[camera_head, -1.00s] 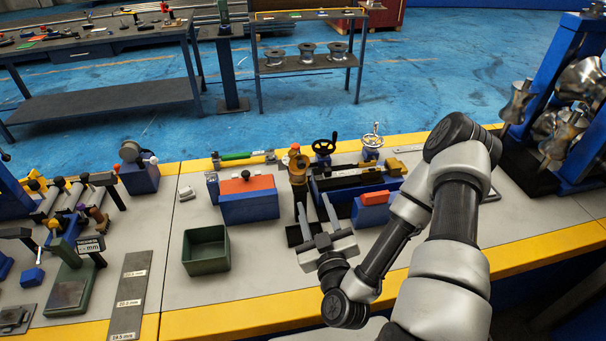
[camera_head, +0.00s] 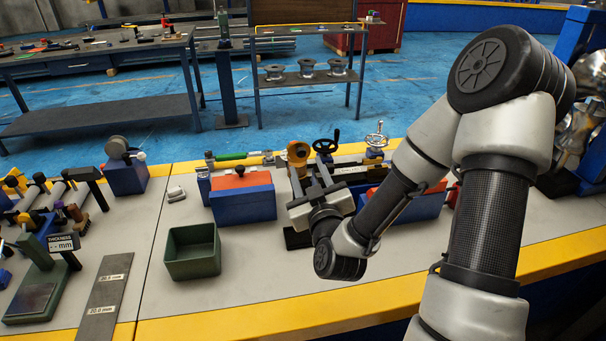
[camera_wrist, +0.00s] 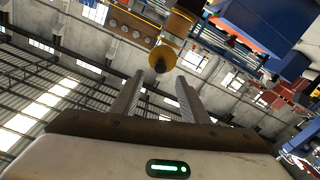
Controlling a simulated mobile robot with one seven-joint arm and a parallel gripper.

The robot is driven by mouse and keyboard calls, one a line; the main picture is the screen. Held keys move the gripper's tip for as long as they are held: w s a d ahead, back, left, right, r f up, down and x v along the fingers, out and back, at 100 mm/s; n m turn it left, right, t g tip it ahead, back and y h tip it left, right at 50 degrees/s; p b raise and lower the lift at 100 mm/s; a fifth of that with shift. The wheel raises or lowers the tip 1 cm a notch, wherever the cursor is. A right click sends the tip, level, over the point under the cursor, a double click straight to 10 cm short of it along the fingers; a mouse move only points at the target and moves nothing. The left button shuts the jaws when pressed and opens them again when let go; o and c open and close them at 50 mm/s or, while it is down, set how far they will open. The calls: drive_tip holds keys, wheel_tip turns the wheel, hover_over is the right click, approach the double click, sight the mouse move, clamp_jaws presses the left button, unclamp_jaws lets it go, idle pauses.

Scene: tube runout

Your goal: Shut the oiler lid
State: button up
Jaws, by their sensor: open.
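A brass-yellow fitting that looks like the oiler (camera_head: 298,150) stands behind my gripper in the head view. Its lower part is largely hidden by my gripper. In the wrist view its round yellow end, apparently the lid (camera_wrist: 162,58), shows just beyond the fingertips beside a brass body (camera_wrist: 178,24). I cannot tell clearly how far the lid stands open. My gripper (camera_head: 307,172) is open, its two fingers pointing toward the oiler. In the wrist view nothing shows between the fingers (camera_wrist: 160,82), and I cannot tell whether they touch the lid.
A blue box with an orange top (camera_head: 242,203) stands left of my gripper. Another blue box (camera_head: 420,207) stands to the right, partly behind my arm. A green open bin (camera_head: 192,252) sits front left.

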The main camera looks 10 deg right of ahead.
sight(302, 154)
drive_tip(key=w, duration=0.5)
drive_tip(key=shift+w+b, duration=0.35)
drive_tip(key=shift+w, duration=0.05)
